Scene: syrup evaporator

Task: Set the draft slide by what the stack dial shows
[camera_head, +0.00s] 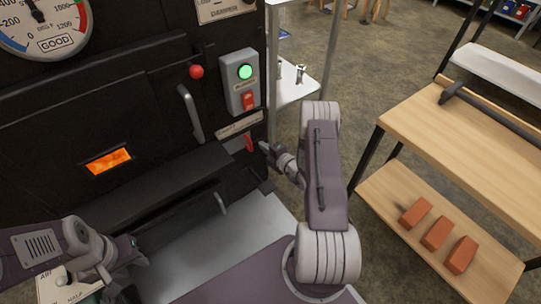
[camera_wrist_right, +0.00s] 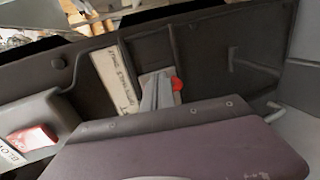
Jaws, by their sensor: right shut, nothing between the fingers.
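The stack dial (camera_head: 45,30) is at the top left of the head view, cut off by the edge. Its scale has a blue low part, a green band and a red top part, with a "GOOD" plate below. Its reading is unclear. The draft slide's red handle (camera_head: 249,142) sits on the dark evaporator front below a label plate (camera_head: 239,125). My right gripper (camera_head: 266,149) is shut and empty just right of this handle. In the right wrist view the red handle (camera_wrist_right: 177,84) shows beside the fingertips; contact is unclear. My left gripper (camera_head: 125,262) is low at the left, its jaws unclear.
A switch box (camera_head: 240,82) with a green lamp and red switch is above the slide. A red knob (camera_head: 196,71) and a grey door handle (camera_head: 191,112) stick out nearby. A partly hidden printed card (camera_head: 62,287) is by my left gripper. A wooden bench (camera_head: 440,125) with bricks below stands right.

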